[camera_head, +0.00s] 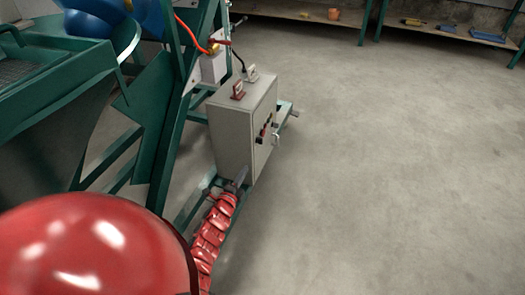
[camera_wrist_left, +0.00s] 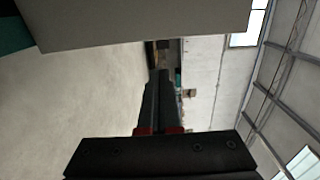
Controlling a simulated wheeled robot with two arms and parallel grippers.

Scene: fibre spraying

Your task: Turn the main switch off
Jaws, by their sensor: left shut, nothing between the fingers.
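A grey control box (camera_head: 230,138) stands on the green frame in the head view. Its right-hand face carries small dark and red controls (camera_head: 265,130) and a pale handle (camera_head: 276,138). On its top are a reddish fitting (camera_head: 238,90) and a pale one (camera_head: 252,74). I cannot tell which of these is the main switch. My left gripper (camera_head: 242,174) is at the box's lower front corner; contact is unclear. In the left wrist view the gripper (camera_wrist_left: 161,73) is shut and empty, below a grey panel (camera_wrist_left: 140,22), probably the box. My right gripper is out of view.
Green machine framing (camera_head: 172,120) fills the left side. A red hose (camera_head: 188,36) and cable run above the box. Shelves (camera_head: 455,32) with small items stand at the back. The concrete floor (camera_head: 400,180) right of the box is clear.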

